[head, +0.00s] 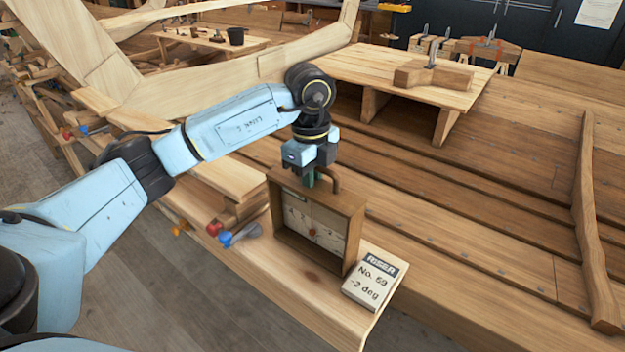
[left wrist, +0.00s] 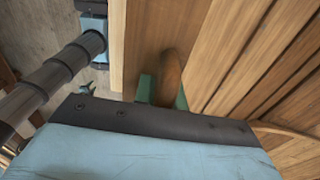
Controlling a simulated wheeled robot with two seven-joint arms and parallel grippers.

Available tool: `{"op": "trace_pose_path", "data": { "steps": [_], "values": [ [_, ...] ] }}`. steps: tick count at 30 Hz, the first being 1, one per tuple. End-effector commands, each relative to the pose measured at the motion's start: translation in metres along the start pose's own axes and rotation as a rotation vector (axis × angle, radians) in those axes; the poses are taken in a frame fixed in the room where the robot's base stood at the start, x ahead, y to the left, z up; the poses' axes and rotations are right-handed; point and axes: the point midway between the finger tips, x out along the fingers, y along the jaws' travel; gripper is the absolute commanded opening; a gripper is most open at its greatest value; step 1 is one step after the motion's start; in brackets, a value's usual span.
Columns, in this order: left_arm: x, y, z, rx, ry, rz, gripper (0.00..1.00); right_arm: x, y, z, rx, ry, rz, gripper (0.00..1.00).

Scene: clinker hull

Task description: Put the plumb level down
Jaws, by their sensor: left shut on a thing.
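The plumb level (head: 315,222) is a brown wooden box frame with a pale dial face and a red pointer. It stands upright on, or just above, a light wooden plank (head: 290,285); I cannot tell whether it touches. My left gripper (head: 312,176) is above it, shut on the handle at its top. In the left wrist view the green fingertips (left wrist: 162,90) lie on both sides of the brown handle (left wrist: 168,78), and the rest of the level is mostly hidden.
A card (head: 370,282) reading "No. 59, -2 deg" lies just right of the level. A raised wooden platform (head: 400,75) stands behind. Hull planking extends to the right.

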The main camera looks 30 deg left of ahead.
Motion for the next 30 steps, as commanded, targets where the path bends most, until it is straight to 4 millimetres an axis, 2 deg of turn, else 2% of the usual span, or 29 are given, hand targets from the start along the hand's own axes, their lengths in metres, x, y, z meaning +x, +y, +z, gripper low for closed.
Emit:
{"op": "trace_pose_path", "data": {
  "steps": [9, 10, 14, 23, 26, 30],
  "values": [
    [0.003, -0.001, 0.0, 0.0, 0.001, -0.002, 0.0, 0.003, 0.0, 0.0, 0.0, 0.001, 0.0, 0.43],
    [0.003, 0.0, 0.0, 0.0, 0.0, -0.001, 0.16, 0.002, 0.0, 0.0, 0.0, 0.001, 0.0, 0.43],
    [0.002, 0.0, 0.0, 0.0, 0.0, -0.001, 0.33, 0.002, 0.0, 0.0, 0.0, 0.001, 0.0, 0.43],
    [0.001, 0.0, 0.0, 0.0, 0.0, -0.001, 0.34, 0.001, 0.0, 0.0, 0.0, 0.0, 0.0, 0.43],
    [-0.006, -0.001, 0.0, 0.0, 0.001, -0.003, 0.34, 0.001, 0.0, 0.001, 0.0, 0.0, 0.0, 0.43],
    [-0.028, -0.001, 0.0, 0.0, 0.001, -0.006, 0.34, 0.005, 0.0, 0.001, 0.0, -0.001, 0.0, 0.43]
  ]
}}
